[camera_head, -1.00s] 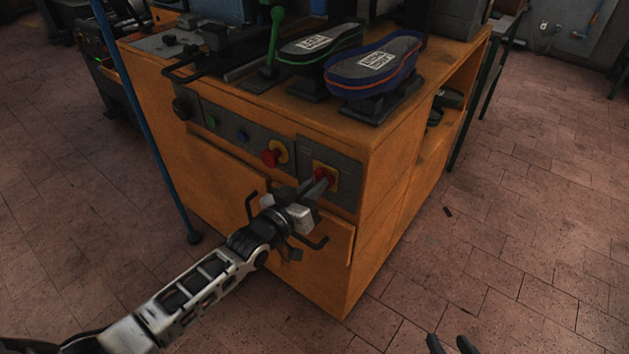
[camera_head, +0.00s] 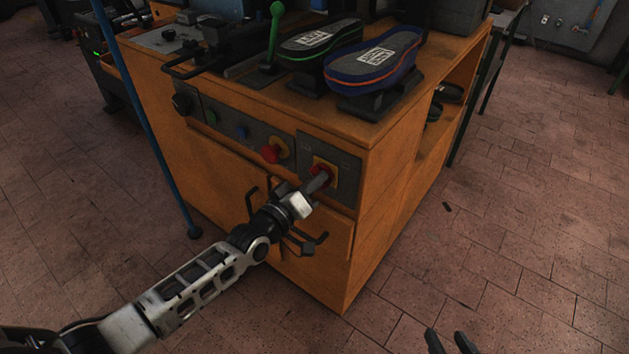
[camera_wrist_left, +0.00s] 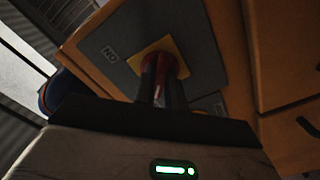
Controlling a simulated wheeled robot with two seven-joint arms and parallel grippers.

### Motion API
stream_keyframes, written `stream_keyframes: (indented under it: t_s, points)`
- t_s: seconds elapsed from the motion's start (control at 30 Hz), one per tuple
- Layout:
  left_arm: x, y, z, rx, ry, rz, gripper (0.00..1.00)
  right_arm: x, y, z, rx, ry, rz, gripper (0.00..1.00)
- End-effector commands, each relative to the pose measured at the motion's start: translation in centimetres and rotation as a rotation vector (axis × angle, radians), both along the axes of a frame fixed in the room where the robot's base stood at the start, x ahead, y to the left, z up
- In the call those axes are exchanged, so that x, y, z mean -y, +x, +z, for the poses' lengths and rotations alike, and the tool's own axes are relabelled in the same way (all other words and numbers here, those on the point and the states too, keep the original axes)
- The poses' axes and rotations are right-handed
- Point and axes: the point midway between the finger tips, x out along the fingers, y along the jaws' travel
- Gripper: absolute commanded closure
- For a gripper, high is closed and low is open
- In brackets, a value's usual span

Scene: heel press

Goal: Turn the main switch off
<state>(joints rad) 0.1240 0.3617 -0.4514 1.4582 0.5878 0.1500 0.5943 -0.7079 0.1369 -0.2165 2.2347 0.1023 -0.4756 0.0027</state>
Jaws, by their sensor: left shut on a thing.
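The main switch (camera_head: 325,171) is a red knob on a yellow plate, set in a dark panel on the front of the orange press cabinet. My left gripper (camera_head: 320,181) reaches it from the lower left and is shut on the red knob. In the left wrist view the red knob (camera_wrist_left: 158,66) sits between the two dark fingers (camera_wrist_left: 160,92), in front of the yellow plate. A label reading "ON" (camera_wrist_left: 110,53) shows on the panel there. The fingers hide part of the knob.
A red mushroom button (camera_head: 271,153), a blue button (camera_head: 241,132) and a green button (camera_head: 211,117) lie left of the switch. Drawer handles (camera_head: 305,243) stick out below. Two insoles (camera_head: 374,62) rest on top.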

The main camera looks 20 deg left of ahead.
Motion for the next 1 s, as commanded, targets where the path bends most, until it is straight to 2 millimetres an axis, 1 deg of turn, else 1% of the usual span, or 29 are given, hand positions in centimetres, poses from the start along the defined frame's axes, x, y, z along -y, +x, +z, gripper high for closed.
stream_keyframes:
  t_s: [0.33,0.37,0.4,0.43,0.77,0.87,0.97,1.0]
  points:
    - [0.0,-0.1,-0.1,-0.005,-0.007,0.0,1.0,0.0,0.0,0.0,0.0,-0.001,0.001,0.64]
    - [0.0,-0.1,-0.1,-0.005,-0.007,0.0,0.85,0.0,0.0,0.0,0.001,-0.002,0.001,0.64]
    - [0.0,-0.1,-0.1,-0.005,-0.007,0.0,0.74,0.0,0.0,0.0,0.001,-0.002,0.001,0.64]
    - [0.0,-0.1,-0.1,-0.005,-0.007,0.0,0.66,0.0,0.0,0.0,0.001,-0.002,0.001,0.64]
    - [-0.1,-0.2,0.0,-0.003,-0.004,0.0,0.66,0.0,0.0,0.1,0.001,-0.002,0.001,0.64]
    - [-0.4,-1.1,-0.1,-0.004,-0.003,0.0,0.66,0.0,0.0,0.3,0.0,-0.001,0.001,0.64]
    - [-1.0,-2.7,-0.1,-0.006,-0.002,-0.001,0.66,0.0,0.0,0.5,-0.001,0.0,0.001,0.64]
    - [-1.3,-3.6,-0.1,-0.007,-0.002,0.0,0.66,0.0,0.0,0.5,-0.002,0.0,0.001,0.64]
